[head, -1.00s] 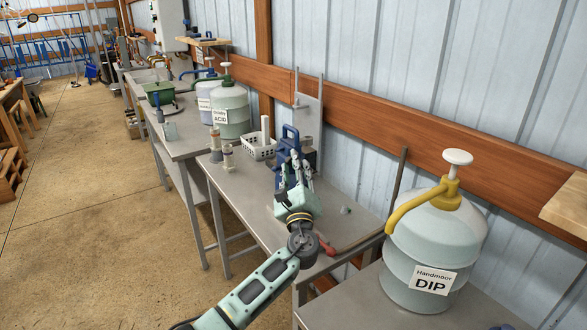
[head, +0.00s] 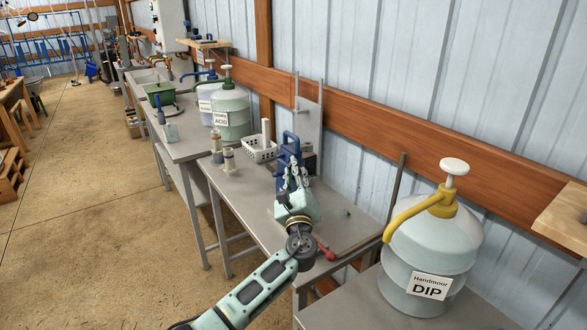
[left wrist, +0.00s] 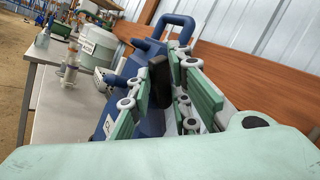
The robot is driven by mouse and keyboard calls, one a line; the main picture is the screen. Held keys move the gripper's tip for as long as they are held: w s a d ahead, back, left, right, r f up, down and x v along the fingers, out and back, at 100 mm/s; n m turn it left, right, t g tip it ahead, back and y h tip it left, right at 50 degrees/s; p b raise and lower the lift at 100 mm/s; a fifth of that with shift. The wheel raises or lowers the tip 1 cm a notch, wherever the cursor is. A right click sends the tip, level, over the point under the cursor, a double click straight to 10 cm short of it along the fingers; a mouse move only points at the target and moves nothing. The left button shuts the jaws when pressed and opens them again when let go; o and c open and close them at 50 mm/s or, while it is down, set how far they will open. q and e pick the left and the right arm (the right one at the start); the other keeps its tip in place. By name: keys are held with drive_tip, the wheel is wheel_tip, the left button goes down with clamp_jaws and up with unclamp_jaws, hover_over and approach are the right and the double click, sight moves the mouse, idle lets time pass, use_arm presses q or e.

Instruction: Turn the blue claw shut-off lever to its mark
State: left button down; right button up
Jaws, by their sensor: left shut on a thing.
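The blue claw unit (head: 280,163), a blue body with a loop handle on top, stands on the grey bench and fills much of the left wrist view (left wrist: 176,30). A black flat piece (left wrist: 160,80), which looks like its lever, sits between the green-padded fingers of my left gripper (left wrist: 172,92). My left gripper (head: 297,178) is at the unit's near side in the head view, shut on that piece. The fingers cover part of the unit, and I cannot make out the mark. My right gripper is not in view.
A red-handled tool (head: 325,250) lies near the bench's front edge. A white basket (head: 261,153) and small cylinders (head: 229,160) stand behind the unit. A large yellow-pumped DIP tank (head: 432,250) stands at the right. The bench between is mostly clear.

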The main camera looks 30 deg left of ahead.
use_arm(q)
drive_tip(key=m+h+p, duration=0.1)
drive_tip(key=p, duration=0.3)
drive_tip(key=w+r+m+g+h+p, duration=0.1)
drive_tip(key=m+p, duration=0.1)
drive_tip(key=p, duration=0.2)
drive_tip(key=r+m+h+p, duration=0.1)
drive_tip(key=m+p, duration=0.1)
drive_tip(key=p, duration=0.2)
drive_tip(key=shift+w+d+g, duration=0.2)
drive_tip(key=shift+d+g, duration=0.1)
drive_tip(key=shift+w+d+m+g+p, duration=0.1)
drive_tip(key=shift+w+m+g+p, duration=0.15)
drive_tip(key=shift+m+p, duration=0.25)
drive_tip(key=shift+w+f+m+g, duration=0.15)
drive_tip(key=shift+m+g, duration=0.3)
drive_tip(key=shift+m, duration=0.15)
drive_tip(key=shift+d+h, duration=0.1)
drive_tip(key=shift+h, duration=0.2)
drive_tip(key=c, duration=1.8)
unclamp_jaws()
drive_tip(key=shift+o, duration=0.2)
